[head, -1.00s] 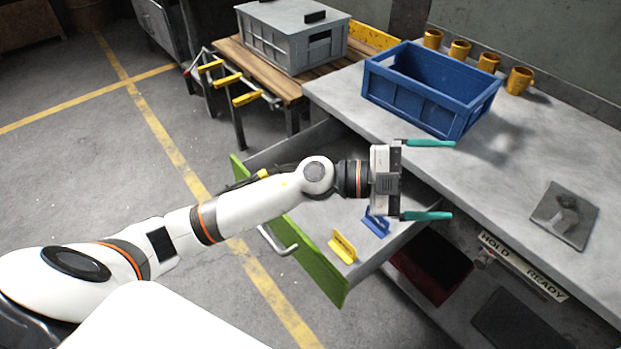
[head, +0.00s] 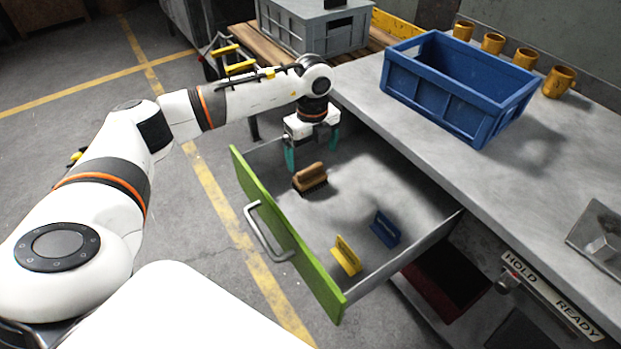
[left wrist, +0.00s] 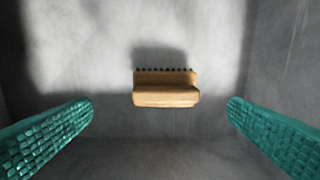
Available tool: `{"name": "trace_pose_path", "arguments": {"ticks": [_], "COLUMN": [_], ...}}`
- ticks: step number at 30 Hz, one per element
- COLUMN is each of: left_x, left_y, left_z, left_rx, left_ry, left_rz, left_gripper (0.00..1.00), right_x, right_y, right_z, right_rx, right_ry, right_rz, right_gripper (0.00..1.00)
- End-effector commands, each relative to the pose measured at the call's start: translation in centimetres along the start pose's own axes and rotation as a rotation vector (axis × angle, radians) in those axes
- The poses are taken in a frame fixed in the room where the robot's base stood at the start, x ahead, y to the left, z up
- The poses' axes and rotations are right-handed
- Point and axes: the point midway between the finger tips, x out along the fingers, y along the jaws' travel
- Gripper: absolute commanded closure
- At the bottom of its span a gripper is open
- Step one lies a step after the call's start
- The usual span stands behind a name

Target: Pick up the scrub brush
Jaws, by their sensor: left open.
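The scrub brush (head: 310,178) has a tan wooden back and dark bristles. It lies in the open drawer with the green front (head: 285,240), toward the drawer's far left part. In the left wrist view the scrub brush (left wrist: 166,88) sits between the fingers, a little beyond their tips, with clear space on both sides. My left gripper (head: 312,158) is open and empty, pointing down into the drawer above and just behind the brush. Its teal fingers also show in the left wrist view (left wrist: 160,105). My right gripper is not in view.
A yellow piece (head: 346,256) and a blue piece (head: 385,229) stand in the drawer's near part. A blue crate (head: 455,95) and several orange cups (head: 558,82) are on the workbench (head: 480,185). The drawer walls stand close around my left gripper.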

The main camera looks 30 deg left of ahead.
Motion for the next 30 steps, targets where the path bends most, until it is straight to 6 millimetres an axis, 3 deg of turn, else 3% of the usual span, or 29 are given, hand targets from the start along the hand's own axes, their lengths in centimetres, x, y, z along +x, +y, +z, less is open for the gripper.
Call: {"name": "trace_pose_path", "arguments": {"ticks": [18,27,30], "left_x": [7.3,7.7,7.7], "left_y": [-0.7,-0.7,-0.7], "left_z": [0.1,0.1,0.1], "left_rx": [0.002,0.003,0.003], "left_ry": [-0.004,-0.003,-0.003], "left_rz": [0.0,0.003,0.003], "left_gripper": [0.02,0.02,0.18], "right_x": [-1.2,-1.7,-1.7], "right_y": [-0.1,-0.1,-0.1], "right_z": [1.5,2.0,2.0], "right_rx": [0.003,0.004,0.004], "right_ry": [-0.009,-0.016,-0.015], "right_rz": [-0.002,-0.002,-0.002], "right_gripper": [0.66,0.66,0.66]}}
